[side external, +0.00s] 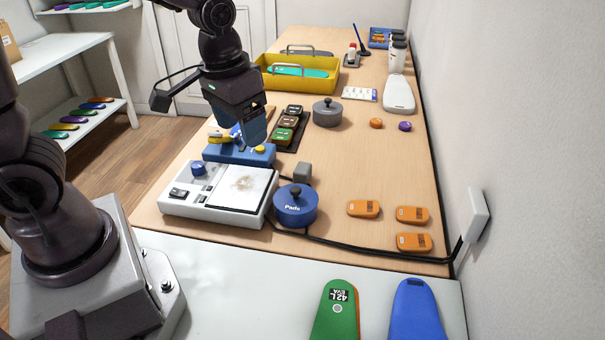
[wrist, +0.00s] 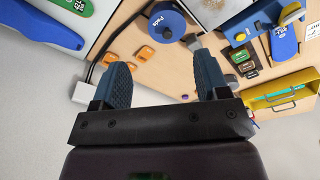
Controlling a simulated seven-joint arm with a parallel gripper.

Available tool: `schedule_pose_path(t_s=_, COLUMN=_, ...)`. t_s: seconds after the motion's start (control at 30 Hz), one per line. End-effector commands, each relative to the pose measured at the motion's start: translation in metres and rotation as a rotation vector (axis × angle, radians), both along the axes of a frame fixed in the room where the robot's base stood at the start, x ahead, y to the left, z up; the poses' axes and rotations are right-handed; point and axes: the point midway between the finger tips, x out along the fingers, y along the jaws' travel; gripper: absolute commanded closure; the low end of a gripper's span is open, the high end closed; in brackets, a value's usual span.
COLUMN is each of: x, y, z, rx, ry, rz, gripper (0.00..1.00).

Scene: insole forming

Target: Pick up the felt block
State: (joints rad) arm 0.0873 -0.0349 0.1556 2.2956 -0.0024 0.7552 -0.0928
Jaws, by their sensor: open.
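In the wrist view a small grey shape (wrist: 193,42) beside the blue pot (wrist: 166,22) appears to be the same block, partly hidden near a fingertip. My gripper (side external: 252,135) hangs above the table, over the blue fixture, behind and left of the block. In the wrist view my gripper (wrist: 163,75) has its two blue fingers wide apart with nothing held between them.
A blue fixture (side external: 238,153) with a yellow knob stands behind the machine. A black cable (side external: 370,255) runs along the table's front edge. Several orange pads (side external: 363,208) lie at the right. A grey pot (side external: 327,113) and yellow tray (side external: 320,78) stand farther back.

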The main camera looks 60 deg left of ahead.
Motion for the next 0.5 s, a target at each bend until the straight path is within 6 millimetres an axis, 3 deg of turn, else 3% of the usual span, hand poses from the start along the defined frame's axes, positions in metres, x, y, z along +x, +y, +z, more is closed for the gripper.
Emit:
schedule_pose_path(t_s=0.03, x=0.013, y=0.005, z=-0.018, rx=0.011, ry=0.029, rz=0.037, gripper=0.32)
schedule_pose_path(t_s=0.3, x=0.078, y=0.045, z=-0.107, rx=0.114, ry=0.024, rz=0.271, gripper=0.32)
schedule_pose_path(t_s=0.4, x=0.098, y=0.06, z=-0.13, rx=0.149, ry=-0.026, rz=0.346, gripper=0.32)
schedule_pose_path(t_s=0.5, x=0.124, y=0.075, z=-0.139, rx=0.166, ry=-0.12, rz=0.429, gripper=0.32)
